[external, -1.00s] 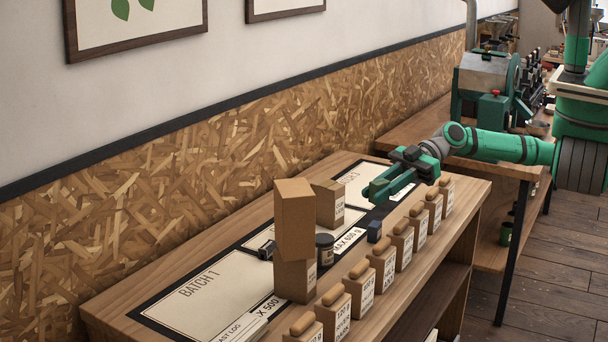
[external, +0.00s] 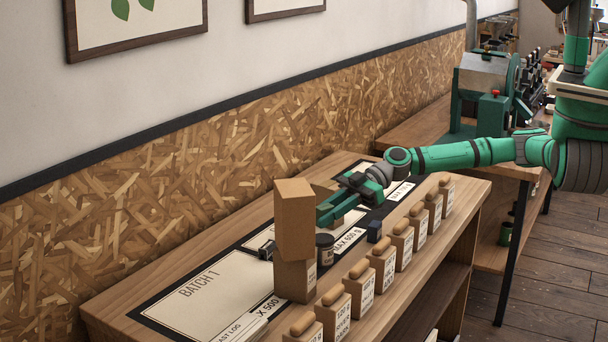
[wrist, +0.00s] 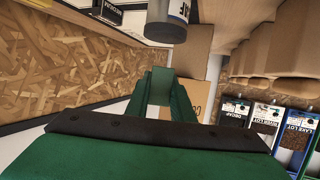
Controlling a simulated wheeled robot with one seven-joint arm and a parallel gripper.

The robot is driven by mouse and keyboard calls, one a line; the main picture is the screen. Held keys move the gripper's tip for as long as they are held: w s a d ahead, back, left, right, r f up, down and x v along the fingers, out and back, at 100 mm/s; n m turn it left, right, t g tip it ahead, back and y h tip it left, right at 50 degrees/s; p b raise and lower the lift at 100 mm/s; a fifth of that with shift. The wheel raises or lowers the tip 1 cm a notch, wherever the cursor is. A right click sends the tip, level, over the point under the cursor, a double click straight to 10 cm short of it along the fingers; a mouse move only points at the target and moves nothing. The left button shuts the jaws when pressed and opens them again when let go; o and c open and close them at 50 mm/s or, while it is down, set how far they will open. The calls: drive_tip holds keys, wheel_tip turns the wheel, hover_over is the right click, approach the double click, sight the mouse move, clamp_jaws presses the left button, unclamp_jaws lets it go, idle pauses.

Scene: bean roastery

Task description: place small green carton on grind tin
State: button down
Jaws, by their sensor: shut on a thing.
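My gripper (external: 328,211) is shut and reaches left over the bench in the external view, beside the stacked brown boxes. In the wrist view a small green block, which looks like the small green carton (wrist: 160,84), sits between the green fingers; in the external view it cannot be told apart from the fingers. The grind tin (external: 325,256) is a small dark jar with a pale label, upright on the bench below the gripper and right of the box stack. It also shows at the top of the wrist view (wrist: 166,28). The gripper is apart from the tin.
A tall brown box (external: 294,220) is stacked askew on another brown box (external: 295,281), close to the gripper. Another box (external: 322,188) is partly hidden behind the gripper. A small dark blue block (external: 374,231) lies nearby. Cork-topped containers (external: 384,268) line the front edge.

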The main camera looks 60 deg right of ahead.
drive_tip(key=shift+w+f, duration=0.15)
drive_tip(key=shift+f, duration=1.6)
drive_tip(key=c, duration=1.5)
unclamp_jaws()
drive_tip(key=shift+f, duration=0.1)
drive_tip(key=shift+c, duration=0.2)
drive_tip(key=shift+d+r, duration=0.2)
drive_tip(key=v, duration=1.1)
drive_tip(key=shift+s+d, duration=0.2)
drive_tip(key=shift+s, duration=0.05)
drive_tip(key=shift+r, duration=0.1)
